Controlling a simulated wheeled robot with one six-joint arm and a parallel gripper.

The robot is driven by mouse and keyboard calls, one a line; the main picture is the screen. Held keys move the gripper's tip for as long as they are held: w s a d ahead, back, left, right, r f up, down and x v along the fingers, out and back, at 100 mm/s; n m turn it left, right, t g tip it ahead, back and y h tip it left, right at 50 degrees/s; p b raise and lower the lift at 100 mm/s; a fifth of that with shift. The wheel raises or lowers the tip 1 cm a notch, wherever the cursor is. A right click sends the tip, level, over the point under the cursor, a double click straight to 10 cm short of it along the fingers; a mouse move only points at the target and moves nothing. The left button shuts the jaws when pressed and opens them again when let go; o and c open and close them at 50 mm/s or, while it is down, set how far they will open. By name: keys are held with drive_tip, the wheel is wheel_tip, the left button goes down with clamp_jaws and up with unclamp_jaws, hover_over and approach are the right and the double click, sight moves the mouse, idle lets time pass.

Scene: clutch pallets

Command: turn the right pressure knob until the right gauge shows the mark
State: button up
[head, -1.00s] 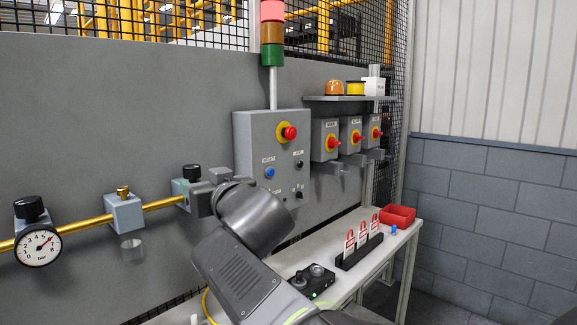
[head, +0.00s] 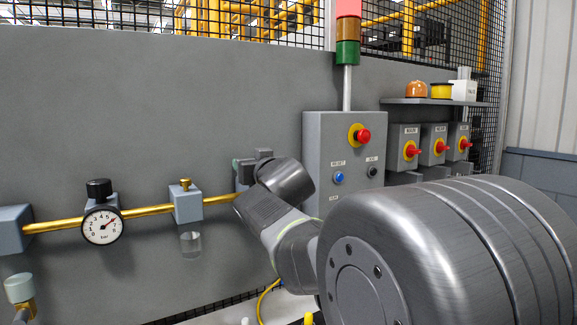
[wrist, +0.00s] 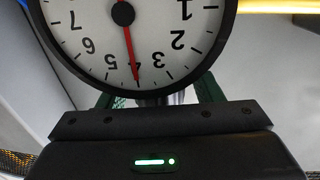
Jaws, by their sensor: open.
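The right gauge (wrist: 150,40) fills the top of the wrist view, upside down, with its red needle at 4. No separate mark can be made out on the visible part of its dial. My gripper (wrist: 157,97) is open, with one green finger on each side below the dial. A metal neck (wrist: 165,97) shows between the fingers. The right knob is hidden, and I cannot tell whether the fingers touch it. In the head view my gripper (head: 243,166) is at the right end of the brass pipe and covers the right regulator and gauge.
A left gauge (head: 102,225) with a black knob (head: 99,188) sits on the brass pipe (head: 145,211). A valve block (head: 186,204) stands between it and my gripper. A control box (head: 318,145) with a red button is close on the right.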

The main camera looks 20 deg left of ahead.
drive_tip(key=shift+w, duration=0.1)
drive_tip(key=c, duration=1)
drive_tip(key=shift+f+b, duration=0.2)
drive_tip(key=shift+b, duration=0.65)
drive_tip(key=b, duration=0.4)
drive_tip(key=shift+f+m+t+h, duration=0.25)
drive_tip(key=shift+m+t+h, duration=0.05)
drive_tip(key=m+t+h+b, duration=0.1)
drive_tip(key=b, duration=0.5)
drive_tip(key=m+t+h+b, duration=0.1)
drive_tip(key=b, duration=0.4)
drive_tip(key=shift+w+d+r+h+b, duration=0.1)
drive_tip(key=shift+r+h+b, duration=0.05)
drive_tip(key=shift+h+b, duration=0.25)
drive_tip(key=m+h+b, duration=0.1)
drive_tip(key=b, duration=0.1)
drive_tip(key=m+t+h+b, duration=0.1)
drive_tip(key=h+b, duration=0.1)
drive_tip(key=shift+w+d+r+m+h, duration=0.1)
drive_tip(key=shift+d+m+h, duration=0.05)
drive_tip(key=shift+m+h, duration=0.15)
drive_tip(key=shift+d+r+m+t+h+b, duration=0.15)
drive_tip(key=shift+m+t+h+b, duration=0.2)
drive_tip(key=shift+m+h, duration=0.5)
drive_tip(key=shift+d+m+t+h+b, duration=0.1)
drive_tip(key=shift+m+t+h+b, duration=0.3)
drive_tip(key=shift+h, duration=0.75)
drive_tip(key=shift+m+h, duration=0.25)
drive_tip(key=shift+h, duration=0.05)
